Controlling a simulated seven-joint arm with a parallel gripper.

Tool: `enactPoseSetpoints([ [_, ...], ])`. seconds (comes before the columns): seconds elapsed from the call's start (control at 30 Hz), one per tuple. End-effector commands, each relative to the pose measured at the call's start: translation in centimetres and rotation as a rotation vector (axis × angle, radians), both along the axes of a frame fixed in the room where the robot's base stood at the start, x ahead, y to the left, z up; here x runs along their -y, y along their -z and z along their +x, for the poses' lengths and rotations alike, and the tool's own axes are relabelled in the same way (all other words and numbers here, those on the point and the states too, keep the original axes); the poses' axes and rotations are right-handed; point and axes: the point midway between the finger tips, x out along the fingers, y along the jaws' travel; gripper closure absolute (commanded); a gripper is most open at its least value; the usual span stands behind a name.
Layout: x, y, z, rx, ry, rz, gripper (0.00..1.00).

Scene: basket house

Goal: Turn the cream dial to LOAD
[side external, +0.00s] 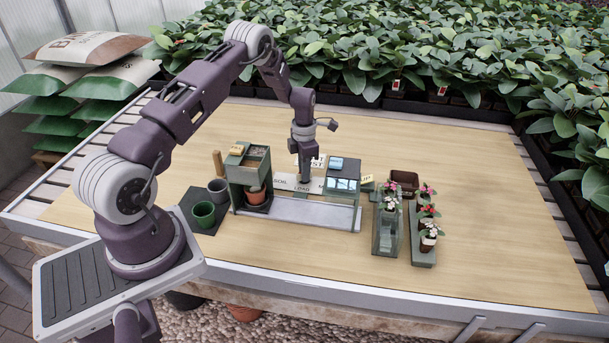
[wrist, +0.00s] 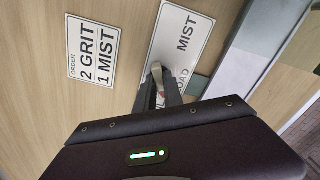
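My gripper (side external: 303,180) points straight down at the white label plate (side external: 284,182) in the middle of the bench, between two grey-green stations. In the wrist view the dark fingers (wrist: 162,92) stand close together around a narrow cream piece (wrist: 157,74), which appears to be the cream dial's handle. Whether they press on it is too small to tell. The plate also shows in the wrist view (wrist: 172,38), with MIST readable and LOAD partly covered by the fingers. In the side view LOAD is just below my gripper. The dial's body is hidden.
An order card (wrist: 92,50) reads 2 GRIT, 1 MIST. A station with a terracotta pot (side external: 256,194) stands left of my gripper, a glass-fronted station (side external: 342,183) right. Green and grey pots (side external: 204,214) stand further left, potted flowers (side external: 428,235) right. The front bench is clear.

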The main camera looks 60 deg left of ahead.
Motion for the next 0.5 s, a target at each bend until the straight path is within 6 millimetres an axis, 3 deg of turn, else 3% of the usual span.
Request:
enactPoseSetpoints([
  [0.23, -0.03, 0.0, -0.03, -0.001, -0.478, 0.004, 0.93],
  [0.5, -0.07, -0.01, -0.01, 0.0, -0.555, 0.002, 0.93],
])
